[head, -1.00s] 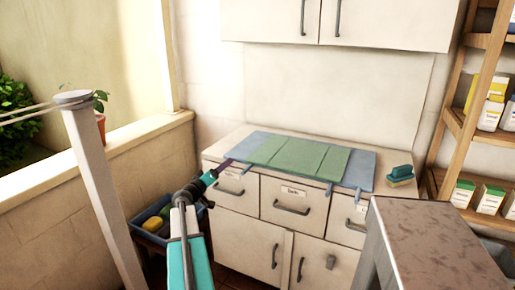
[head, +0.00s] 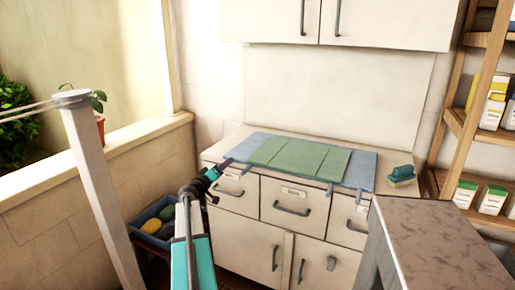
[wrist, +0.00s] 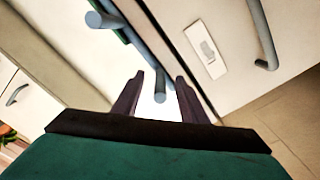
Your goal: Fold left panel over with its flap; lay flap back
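A green cloth in three panels (head: 300,159) lies flat on the counter in the head view, with pale blue areas on either side. The left blue area (head: 249,143) is partly behind my gripper's end. Blue-grey tabs stick out over the front edge, one on the left (head: 243,171) and others further right (head: 329,188). My gripper (head: 229,161) is at the counter's front left edge, by the left tab. In the wrist view my gripper (wrist: 158,88) has its dark fingers apart, with a blue-grey rod-like tab end (wrist: 159,97) showing between them; contact cannot be told.
A teal and yellow sponge or brush (head: 402,175) sits at the counter's right end. Drawers with handles (head: 291,201) are below the counter and a wall cabinet (head: 380,22) is above. A blue tub (head: 145,230) stands at left, a pale post (head: 100,180) nearer. Wooden shelves (head: 460,120) are at right.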

